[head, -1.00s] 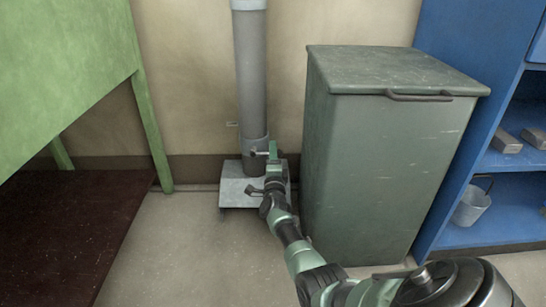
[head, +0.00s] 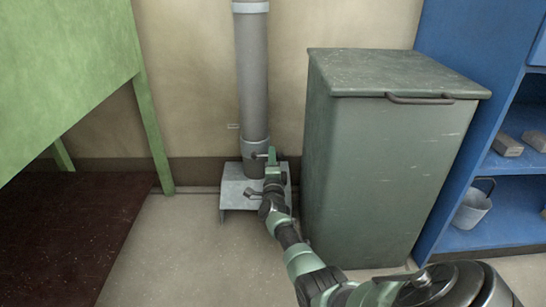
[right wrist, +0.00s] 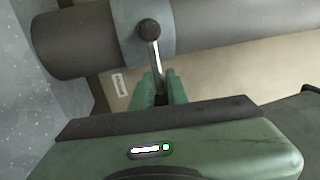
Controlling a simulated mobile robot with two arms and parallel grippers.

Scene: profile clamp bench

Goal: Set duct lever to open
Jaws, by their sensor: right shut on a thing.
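The grey duct (head: 253,75) stands upright against the wall, over a light grey metal stand (head: 236,189). The duct lever (right wrist: 156,58) is a thin metal rod with a dark round knob (right wrist: 150,29) on a collar near the duct's lower end. In the right wrist view it lies roughly across the duct's length. My right gripper (head: 272,155) is beside the duct's lower end. In the right wrist view its green fingers (right wrist: 160,88) are shut on the lever's outer part. In the head view the lever is small and partly hidden by the gripper. My left gripper is out of view.
A large green lidded bin (head: 385,165) stands close right of the duct. A blue shelf (head: 480,235) with a bucket (head: 473,208) is farther right. A green panel on legs (head: 65,75) is at left. A small label (right wrist: 119,84) is on the wall. Floor left of the stand is clear.

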